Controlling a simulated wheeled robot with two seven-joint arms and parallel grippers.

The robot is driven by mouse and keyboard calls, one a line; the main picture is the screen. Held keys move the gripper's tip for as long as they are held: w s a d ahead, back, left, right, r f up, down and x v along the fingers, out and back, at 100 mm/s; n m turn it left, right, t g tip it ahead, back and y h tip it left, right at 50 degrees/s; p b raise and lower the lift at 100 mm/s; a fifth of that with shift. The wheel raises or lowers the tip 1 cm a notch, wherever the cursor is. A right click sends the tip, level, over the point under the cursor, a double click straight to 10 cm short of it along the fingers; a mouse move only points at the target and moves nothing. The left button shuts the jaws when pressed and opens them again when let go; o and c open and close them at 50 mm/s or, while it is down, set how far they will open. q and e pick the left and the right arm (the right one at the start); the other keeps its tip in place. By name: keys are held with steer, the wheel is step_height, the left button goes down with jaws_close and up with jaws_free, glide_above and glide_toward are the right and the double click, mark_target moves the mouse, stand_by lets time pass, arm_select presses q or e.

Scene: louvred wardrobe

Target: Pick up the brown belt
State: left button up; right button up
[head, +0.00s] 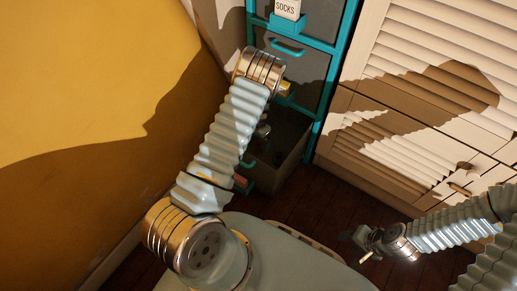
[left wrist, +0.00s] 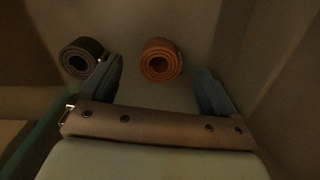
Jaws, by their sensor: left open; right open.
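The brown belt (left wrist: 161,60) is an orange-brown roll standing on the drawer floor in the left wrist view. A darker grey-brown rolled belt (left wrist: 84,58) sits to its left, beside the left finger. My left gripper (left wrist: 157,80) is open, its two blue-grey fingers spread wide on either side of the brown belt in the picture. I see no contact with it. A brown studded bar crosses the view at the base of the fingers. In the head view the belts cannot be made out. My right gripper (head: 365,243) is open and empty, low at the right.
The open drawer (head: 292,155) has close walls around my left gripper. Above it stand teal-framed drawers with a SOCKS label (head: 287,8). White louvred doors (head: 430,70) are at the right, a yellow wall (head: 80,90) at the left. Dark wooden floor shows between.

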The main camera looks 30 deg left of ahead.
mark_target(258, 145)
arm_select(q)
step_height(258, 145, down, 4)
steer(key=shift+f+b, duration=0.2)
steer(key=shift+b, duration=0.75)
steer(key=shift+r, duration=0.15)
steer(key=c, duration=1.1)
